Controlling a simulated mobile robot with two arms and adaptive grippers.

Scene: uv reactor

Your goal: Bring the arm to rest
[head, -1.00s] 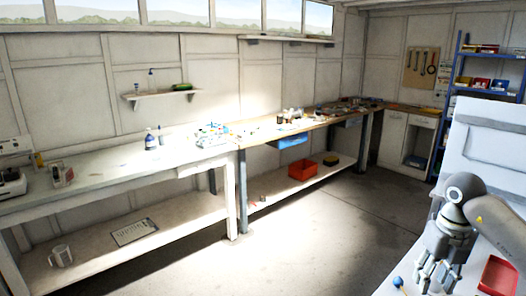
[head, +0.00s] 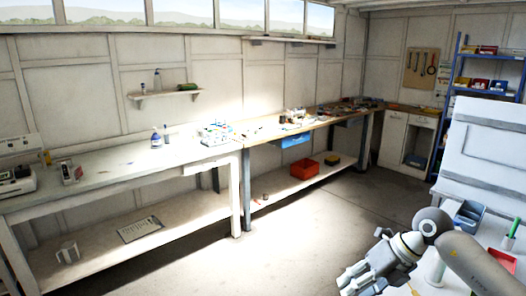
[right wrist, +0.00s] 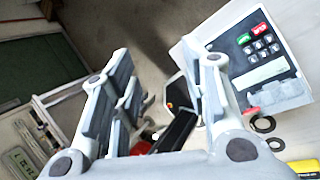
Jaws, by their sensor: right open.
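My right gripper (head: 352,284) is at the lower right of the head view, tilted down to the left. It is empty, above the floor at the left edge of the white bench (head: 428,280). In the right wrist view the right gripper (right wrist: 160,75) has its two grey fingers spread wide with nothing held between them. My left gripper is not in view.
A white device with a keypad (right wrist: 258,50) shows beside the right finger in the wrist view. Black rings (right wrist: 263,124) and a yellow item (right wrist: 303,167) lie near it. A blue bin (head: 468,217) and red tray (head: 503,260) are on the bench. Open floor (head: 310,225) lies left.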

